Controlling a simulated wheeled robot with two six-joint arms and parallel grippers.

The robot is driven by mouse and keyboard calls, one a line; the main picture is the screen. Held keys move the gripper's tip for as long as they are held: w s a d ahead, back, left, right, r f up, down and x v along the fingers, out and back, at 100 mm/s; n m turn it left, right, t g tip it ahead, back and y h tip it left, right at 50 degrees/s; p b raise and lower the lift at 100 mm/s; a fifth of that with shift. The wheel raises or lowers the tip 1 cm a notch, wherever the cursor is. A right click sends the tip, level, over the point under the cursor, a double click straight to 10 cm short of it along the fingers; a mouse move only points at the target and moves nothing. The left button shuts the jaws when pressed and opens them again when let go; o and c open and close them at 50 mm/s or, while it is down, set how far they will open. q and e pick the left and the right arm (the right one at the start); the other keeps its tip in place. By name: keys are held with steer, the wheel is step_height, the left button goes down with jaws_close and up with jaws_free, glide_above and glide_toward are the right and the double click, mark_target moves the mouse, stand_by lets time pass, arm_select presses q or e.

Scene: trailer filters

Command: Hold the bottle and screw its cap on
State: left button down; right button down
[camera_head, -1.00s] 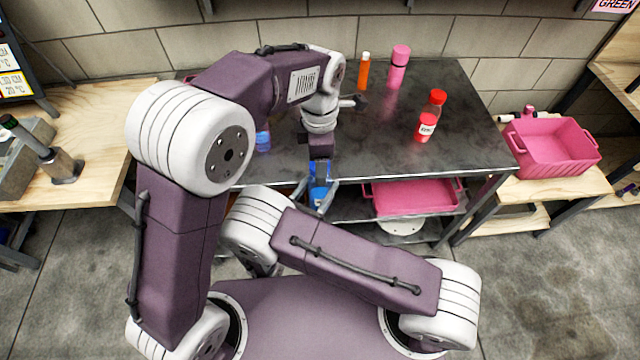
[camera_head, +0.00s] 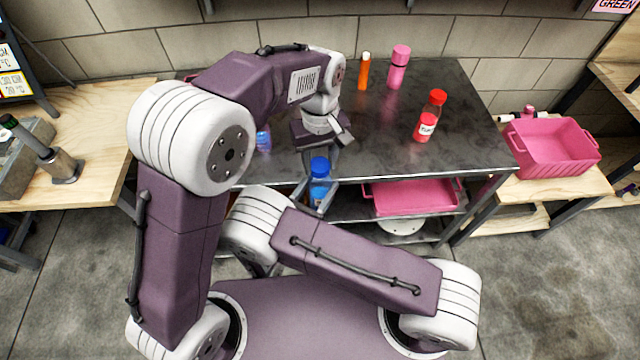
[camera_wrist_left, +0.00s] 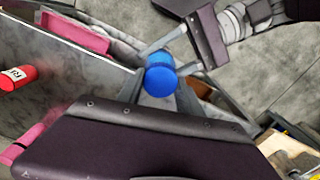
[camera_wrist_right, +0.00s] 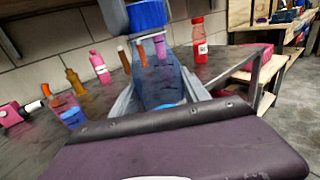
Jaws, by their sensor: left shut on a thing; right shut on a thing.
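The translucent blue bottle (camera_wrist_right: 158,82) stands roughly upright in my right gripper (camera_wrist_right: 160,98), whose fingers close on its body from both sides. The bottle also shows in the head view (camera_head: 319,190), in front of the dark table's front edge. The blue cap (camera_wrist_right: 148,14) is at the bottle's top. I cannot tell how tightly it sits. My left gripper (camera_wrist_left: 158,92) is shut on the cap, which shows between its fingers in the left wrist view (camera_wrist_left: 160,78). In the head view my left gripper (camera_head: 322,165) is above the bottle.
A pink tray (camera_head: 412,197) is on the shelf below. A pink crate (camera_head: 552,150) stands right.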

arm_select(q)
steer(key=m, duration=0.6)
steer(key=shift+m, duration=0.4)
steer(key=m, duration=0.6)
steer(key=shift+m, duration=0.3)
steer(key=m, duration=0.6)
steer(key=shift+m, duration=0.3)
steer(key=m, duration=0.5)
steer(key=c, duration=0.7)
jaws_free()
step_height(320, 180, up, 12)
